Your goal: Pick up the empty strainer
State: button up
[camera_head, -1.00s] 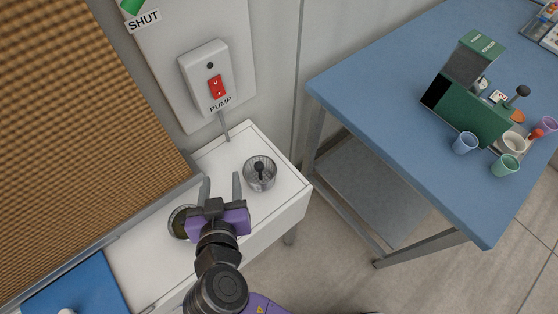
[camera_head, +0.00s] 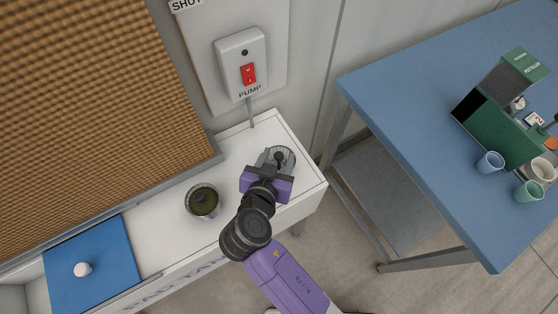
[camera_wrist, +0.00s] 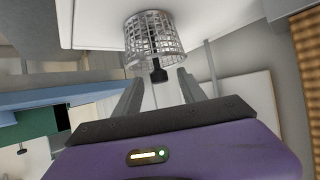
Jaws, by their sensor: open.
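The empty strainer (camera_head: 289,155) is a round grey mesh basket with a dark knob, on the white cabinet top near its right end. In the wrist view the strainer (camera_wrist: 150,38) shows as an open wire cage with nothing visible inside, its dark knob towards me. My gripper (camera_head: 272,160) is at the near side of the strainer and partly covers it in the head view. In the wrist view its two fingers (camera_wrist: 156,90) are apart, with the knob between and just beyond their tips. A second strainer (camera_head: 203,201), holding dark green matter, stands to the left.
The white cabinet top (camera_head: 237,150) has free room between the strainers. A blue mat (camera_head: 100,255) with a white knob lies at its left. A pump switch box (camera_head: 241,62) is on the wall behind. A blue table (camera_head: 420,130) with cups and a green box stands right.

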jog(key=shift+c, duration=0.5)
grip_shut()
dwell(1.0)
